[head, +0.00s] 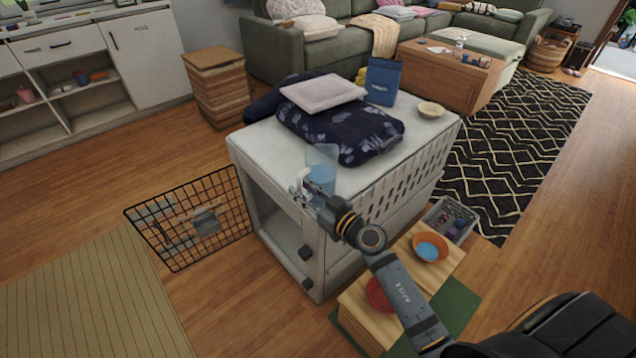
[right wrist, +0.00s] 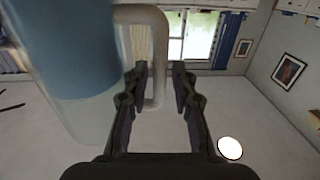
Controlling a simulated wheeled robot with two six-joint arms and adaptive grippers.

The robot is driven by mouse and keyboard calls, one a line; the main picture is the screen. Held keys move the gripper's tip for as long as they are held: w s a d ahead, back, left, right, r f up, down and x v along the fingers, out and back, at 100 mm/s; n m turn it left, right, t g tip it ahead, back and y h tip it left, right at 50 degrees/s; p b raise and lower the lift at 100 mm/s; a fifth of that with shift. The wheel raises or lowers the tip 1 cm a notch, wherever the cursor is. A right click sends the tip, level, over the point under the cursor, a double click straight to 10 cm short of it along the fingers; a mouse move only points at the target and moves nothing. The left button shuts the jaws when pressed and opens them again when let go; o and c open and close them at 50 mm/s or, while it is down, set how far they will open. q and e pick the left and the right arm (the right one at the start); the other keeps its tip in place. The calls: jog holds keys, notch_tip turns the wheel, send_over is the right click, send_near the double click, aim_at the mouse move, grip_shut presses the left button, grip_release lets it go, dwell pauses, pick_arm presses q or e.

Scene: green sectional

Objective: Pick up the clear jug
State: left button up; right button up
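The clear jug (head: 321,176) holds blue liquid and stands upright near the front corner of the white pet crate's top (head: 262,150). In the right wrist view the jug (right wrist: 75,55) fills the left side, with its pale handle (right wrist: 160,60) beside it. My right gripper (right wrist: 160,75) is open, with the upright bar of the handle between its fingertips; a gap shows at the right finger. In the head view my right gripper (head: 302,190) is at the jug's near left side, where the handle is partly hidden. My left gripper is not in view.
Folded dark patterned bedding (head: 350,130), a white pad (head: 322,92), a blue bag (head: 383,82) and a small bowl (head: 431,109) share the crate top. The open wire door (head: 190,220) juts left. A wooden stand (head: 445,265) with bowls sits at lower right.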

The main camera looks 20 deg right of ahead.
jog(key=shift+w+a, duration=0.3)
jog(key=shift+w, duration=0.35)
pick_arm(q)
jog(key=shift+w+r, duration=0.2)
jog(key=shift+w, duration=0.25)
pick_arm(e)
jog(key=c, duration=0.5)
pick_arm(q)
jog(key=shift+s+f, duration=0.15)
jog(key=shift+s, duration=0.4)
pick_arm(e)
grip_shut()
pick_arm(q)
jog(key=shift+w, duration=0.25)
